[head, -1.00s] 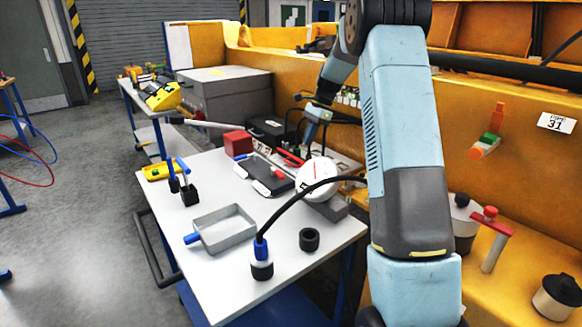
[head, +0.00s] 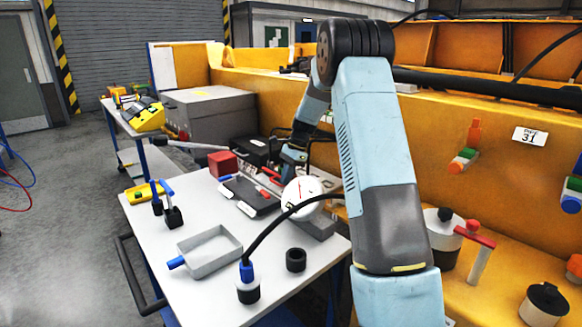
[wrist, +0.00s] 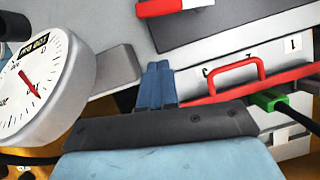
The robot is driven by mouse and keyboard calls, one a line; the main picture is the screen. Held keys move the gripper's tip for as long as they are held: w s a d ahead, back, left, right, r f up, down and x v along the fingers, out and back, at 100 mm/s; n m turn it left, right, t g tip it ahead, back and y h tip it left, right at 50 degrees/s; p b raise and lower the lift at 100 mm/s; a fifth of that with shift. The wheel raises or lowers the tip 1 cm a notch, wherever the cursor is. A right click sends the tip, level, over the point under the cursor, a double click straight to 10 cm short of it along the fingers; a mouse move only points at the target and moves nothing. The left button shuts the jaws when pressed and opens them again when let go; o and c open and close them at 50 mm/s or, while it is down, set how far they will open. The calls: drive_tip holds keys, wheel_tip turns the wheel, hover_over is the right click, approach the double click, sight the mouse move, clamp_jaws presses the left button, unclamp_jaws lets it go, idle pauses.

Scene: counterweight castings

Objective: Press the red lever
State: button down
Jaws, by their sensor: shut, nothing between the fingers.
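A red bar with a raised red loop handle (wrist: 235,75) lies just right of my gripper in the wrist view. It runs along a pale panel with markings, and a green piece touches its right part. In the head view red parts (head: 270,174) show beside my gripper (head: 291,160), partly hidden by the arm. My gripper also shows in the wrist view (wrist: 158,70), its blue fingers together and empty. I cannot tell whether it touches the bar. Another red handle (head: 475,236) on a pale post stands at the right. I cannot tell which is the lever.
A round white gauge (head: 301,198) with a black hose stands close to my gripper. A dark case (head: 248,196), a red block (head: 222,163), a grey tray (head: 210,250) and a black ring (head: 296,260) are on the white table (head: 150,228). Yellow machinery (head: 450,130) borders the right.

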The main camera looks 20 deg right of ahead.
sight(262, 192)
drive_tip(key=x, duration=0.2)
drive_tip(key=shift+a+f, duration=0.2)
drive_tip(key=shift+a, duration=0.25)
drive_tip(key=shift+s+a+r, duration=0.1)
drive_tip(key=shift+s+a, duration=0.1)
drive_tip(key=shift+a, duration=0.3)
drive_tip(key=shift+s+a, duration=0.15)
drive_tip(key=shift+a, duration=0.4)
drive_tip(key=shift+s+a, duration=0.1)
drive_tip(key=shift+a, duration=0.4)
